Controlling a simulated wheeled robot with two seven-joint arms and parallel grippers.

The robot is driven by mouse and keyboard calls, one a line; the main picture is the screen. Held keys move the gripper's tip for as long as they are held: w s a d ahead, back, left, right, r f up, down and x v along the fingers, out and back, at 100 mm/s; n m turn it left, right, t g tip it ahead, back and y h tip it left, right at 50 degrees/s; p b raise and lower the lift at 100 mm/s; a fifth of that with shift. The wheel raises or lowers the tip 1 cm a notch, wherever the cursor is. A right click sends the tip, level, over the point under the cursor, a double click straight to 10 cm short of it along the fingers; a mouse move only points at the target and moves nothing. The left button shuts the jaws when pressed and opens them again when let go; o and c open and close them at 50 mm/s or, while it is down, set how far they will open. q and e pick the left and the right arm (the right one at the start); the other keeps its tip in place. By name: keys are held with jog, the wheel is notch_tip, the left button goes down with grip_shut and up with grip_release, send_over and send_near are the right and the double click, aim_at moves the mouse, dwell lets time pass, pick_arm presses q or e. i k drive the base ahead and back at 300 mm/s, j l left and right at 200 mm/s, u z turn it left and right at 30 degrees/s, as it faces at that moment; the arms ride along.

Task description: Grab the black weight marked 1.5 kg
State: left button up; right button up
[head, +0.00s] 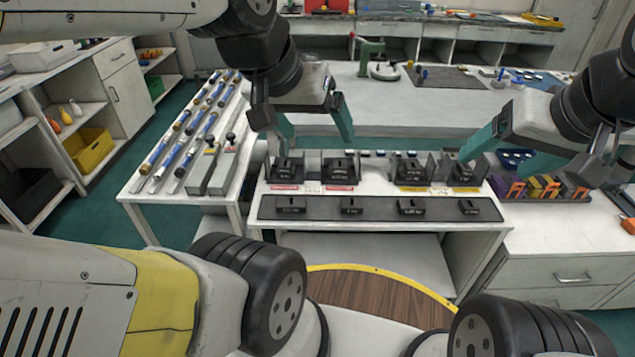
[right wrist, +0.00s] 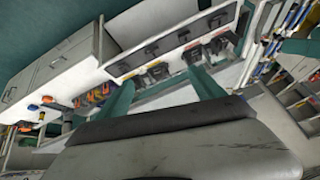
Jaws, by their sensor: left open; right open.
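Several black weights stand on the white table in the middle of the head view. Smaller ones lie along a dark strip (head: 380,208) at the front, such as the far-left one (head: 291,205) and far-right one (head: 469,207). Larger ones (head: 338,169) sit in bays behind, with red or yellow labels. The markings are too small to read, so I cannot tell which is 1.5 kg. My left gripper (head: 320,140) is open and empty above the left bays. My right gripper (head: 498,162) is open and empty near the right bays; its fingers also show in the right wrist view (right wrist: 162,92).
A side table (head: 150,187) with blue cylinders and grey boxes stands to the left. An orange and purple rack (head: 545,190) stands on the right counter. Grey upright dividers (head: 313,163) separate the bays. A white bench (head: 450,110) runs behind.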

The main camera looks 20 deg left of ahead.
aim_at(283, 204)
jog(key=j+u, duration=0.2)
jog(key=j, duration=0.65)
jog(key=i+j+u, duration=0.1)
jog(key=j+u, duration=0.15)
jog(key=j, duration=0.55)
